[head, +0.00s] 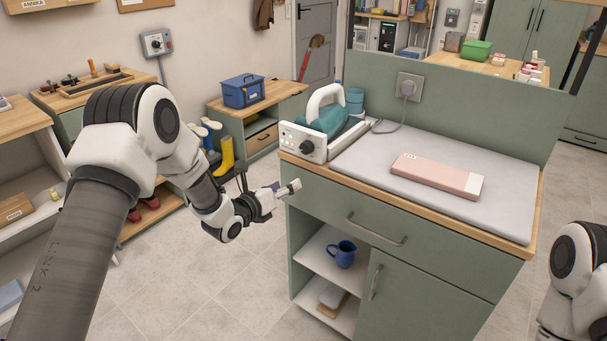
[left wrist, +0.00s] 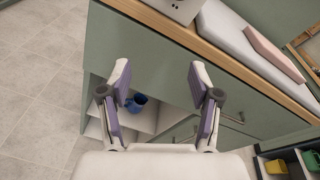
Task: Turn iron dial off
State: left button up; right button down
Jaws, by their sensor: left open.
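The iron (head: 327,109) has a teal body and white handle and rests on a white station at the left end of the green cabinet's top. The station's front panel (head: 299,142) carries a black dial (head: 306,147) facing my left arm. My left gripper (head: 291,189) is open and empty, in front of the cabinet's left edge and below the dial. In the left wrist view its two fingers (left wrist: 162,85) are spread, pointing toward the cabinet front. My right gripper is not in view.
A cord runs to the wall socket (head: 409,87). A blue mug (head: 342,254) stands on the open shelf below. The drawer handle (head: 375,231) sticks out. The tiled floor left of the cabinet is clear.

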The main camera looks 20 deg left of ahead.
aim_at(304, 150)
pick_arm(q)
jog(key=w+r+m, duration=0.1)
jog(key=w+m, duration=0.1)
jog(key=w, duration=0.1)
jog(key=w+d+r+m+t, duration=0.1)
jog(key=w+r, duration=0.1)
jog(key=w, duration=0.1)
jog(key=w+d+r+m+h, duration=0.1)
jog(key=w+r+m, duration=0.1)
jog(key=w, duration=0.1)
jog(key=shift+w+r+m+t, duration=0.15)
jog(key=shift+w+m+t, duration=0.15)
jog(key=shift+w+t, duration=0.1)
jog(key=c, duration=1.1)
